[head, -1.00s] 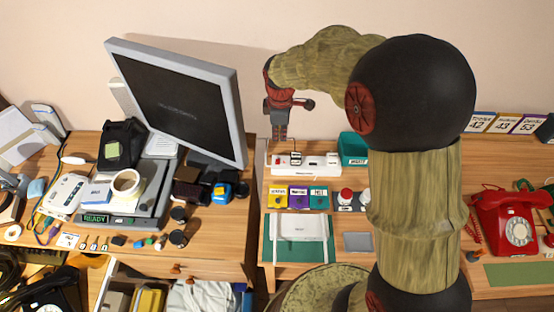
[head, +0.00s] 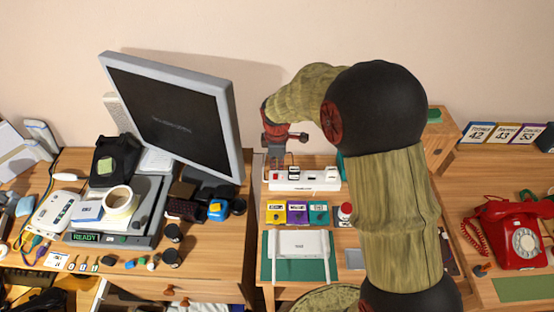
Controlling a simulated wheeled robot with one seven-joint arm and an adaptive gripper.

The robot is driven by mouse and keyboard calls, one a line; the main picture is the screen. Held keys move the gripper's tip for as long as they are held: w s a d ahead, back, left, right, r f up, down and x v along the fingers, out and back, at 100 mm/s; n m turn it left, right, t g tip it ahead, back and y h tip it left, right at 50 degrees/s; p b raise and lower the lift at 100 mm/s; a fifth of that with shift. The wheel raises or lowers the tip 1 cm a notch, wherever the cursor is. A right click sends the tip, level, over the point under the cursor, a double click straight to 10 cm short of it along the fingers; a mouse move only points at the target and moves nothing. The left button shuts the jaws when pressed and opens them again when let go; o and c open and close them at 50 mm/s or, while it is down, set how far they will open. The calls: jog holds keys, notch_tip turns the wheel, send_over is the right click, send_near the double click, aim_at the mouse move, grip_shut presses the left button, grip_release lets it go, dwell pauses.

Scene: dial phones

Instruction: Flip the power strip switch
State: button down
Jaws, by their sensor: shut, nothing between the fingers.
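The white power strip (head: 306,186) lies at the back of the wooden desk, its long side running left to right. A small red switch (head: 275,176) shows at its left end. Dark plugs sit in it near the middle and left. My gripper (head: 276,166) points down over the strip's left end, right at or just above the red switch. Its fingers are shut and empty. I cannot tell whether the fingertips touch the switch, or which way it is tipped.
Yellow, purple and teal blocks (head: 297,213) stand in front of the strip, with a white router (head: 299,244) on a green mat nearer. A monitor (head: 175,115) stands close on the left. A red dial phone (head: 513,235) is at right. My arm hides part of the desk.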

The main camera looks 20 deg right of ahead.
aim_at(277, 178)
jog(key=shift+w+d+f+b, duration=0.1)
jog(key=shift+f+b, duration=0.15)
jog(key=shift+f, duration=0.5)
jog(key=shift+w+a+f+b, duration=0.1)
jog(key=shift+f+b, duration=0.15)
jog(key=shift+f, duration=0.45)
jog(key=shift+w+d+f+b, duration=0.1)
jog(key=shift+f+b, duration=0.15)
jog(key=shift+f, duration=0.5)
jog(key=shift+p, duration=0.55)
jog(key=shift+w+d+f+g+p, duration=0.1)
jog(key=shift+w+g+p, duration=0.1)
jog(key=shift+g+p, duration=0.7)
jog(key=shift+f+t, duration=0.25)
jog(key=shift+t, duration=0.15)
jog(key=shift+s, duration=0.1)
jog(key=shift+s+a, duration=0.3)
jog(key=shift+s, duration=0.45)
jog(key=shift+r, duration=0.15)
